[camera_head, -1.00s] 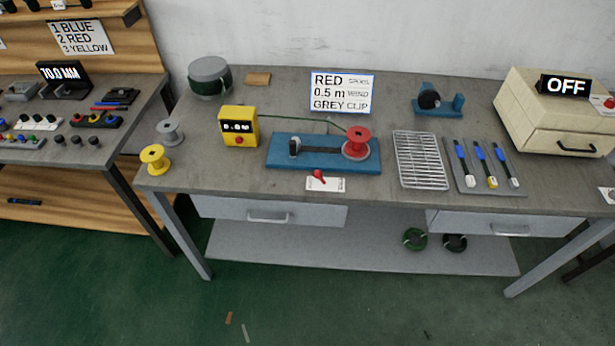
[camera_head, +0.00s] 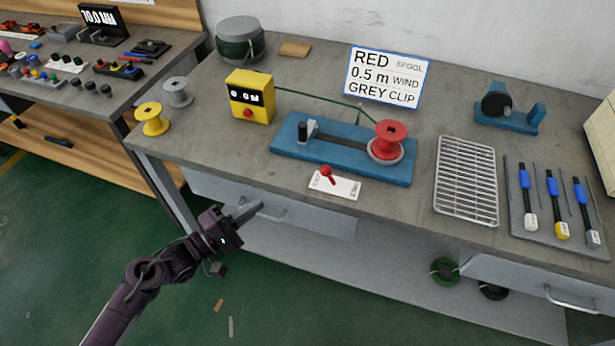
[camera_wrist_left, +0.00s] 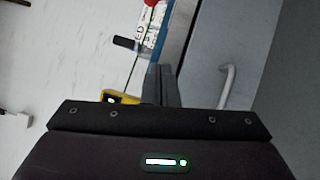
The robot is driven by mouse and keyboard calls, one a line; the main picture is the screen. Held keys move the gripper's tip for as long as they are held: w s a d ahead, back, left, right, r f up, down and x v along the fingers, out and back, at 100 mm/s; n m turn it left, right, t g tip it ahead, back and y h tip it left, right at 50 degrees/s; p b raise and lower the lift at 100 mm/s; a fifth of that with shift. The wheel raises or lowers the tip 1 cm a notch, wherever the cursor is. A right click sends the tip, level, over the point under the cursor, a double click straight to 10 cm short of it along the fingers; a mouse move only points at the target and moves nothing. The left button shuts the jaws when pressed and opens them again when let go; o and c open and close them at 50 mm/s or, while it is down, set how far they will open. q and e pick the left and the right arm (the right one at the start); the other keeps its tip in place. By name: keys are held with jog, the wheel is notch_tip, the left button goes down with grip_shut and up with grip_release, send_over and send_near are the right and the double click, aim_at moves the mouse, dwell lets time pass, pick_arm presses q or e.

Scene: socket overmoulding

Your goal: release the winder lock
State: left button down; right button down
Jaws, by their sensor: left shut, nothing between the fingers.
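The winder is a blue base (camera_head: 290,143) on the bench, with a black handle and grey clamp (camera_head: 308,130) at its left end. A red spool (camera_head: 389,138) sits on its right end, with a green cord running to it from the yellow counter box (camera_head: 249,97). In front of the winder a red-knobbed lever (camera_head: 327,172) stands on a white labelled plate (camera_head: 346,186); the label is too small to read. My left gripper (camera_head: 250,211) is shut and empty, in front of the bench edge, left of and below the lever. My right gripper is not in view.
A sign (camera_head: 387,77) reads red spool, 0.5 m wind, grey clip. A wire rack (camera_head: 467,182) and a tray of blue-handled tools (camera_head: 535,238) lie to the right. Yellow (camera_head: 151,119) and grey (camera_head: 178,92) spools stand left.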

aim_at(290, 185)
pick_arm(q)
jog(key=shift+s+d+r+h, duration=0.1)
jog(key=shift+d+r+h, duration=0.05)
jog(key=shift+r, duration=0.25)
jog(key=shift+s+d+r+h, duration=0.1)
jog(key=shift+r+h, duration=0.05)
jog(key=shift+r, duration=0.2)
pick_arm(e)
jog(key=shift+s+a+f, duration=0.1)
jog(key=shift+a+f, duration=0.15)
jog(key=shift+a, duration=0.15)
pick_arm(q)
jog(key=shift+w, duration=0.1)
